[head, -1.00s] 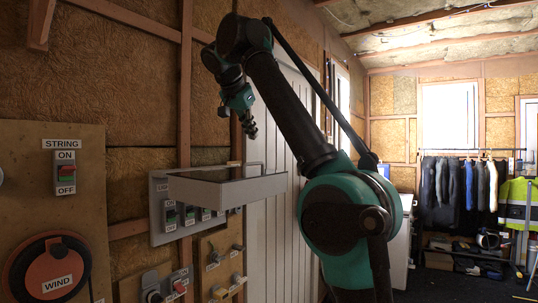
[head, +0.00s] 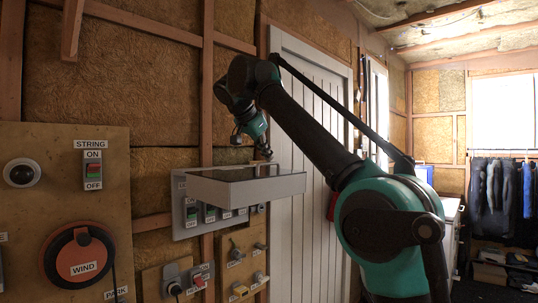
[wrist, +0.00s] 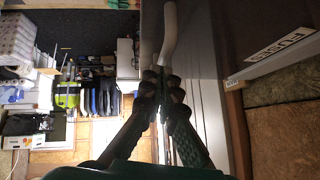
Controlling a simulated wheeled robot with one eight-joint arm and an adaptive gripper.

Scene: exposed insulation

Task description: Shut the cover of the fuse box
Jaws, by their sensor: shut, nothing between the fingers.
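The fuse box (head: 187,212) is a grey box on the wall with a row of switches. Its cover (head: 250,192), a pale frame with a dark window, is open and sticks out from the wall about level. My gripper (head: 268,157) is shut and empty, pointing down over the cover's far part; I cannot tell whether it touches. In the wrist view my gripper (wrist: 164,75) has its fingertips together beside a pale curved bar (wrist: 169,35), which looks like the cover's handle. The FUSES label (wrist: 285,45) is at the right there.
A white door (head: 307,115) stands behind my arm. On the left, a board holds the STRING switch (head: 93,170) and the orange WIND reel (head: 82,262). Small switches (head: 240,292) sit below the fuse box. Clothes (head: 497,188) hang at the far right.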

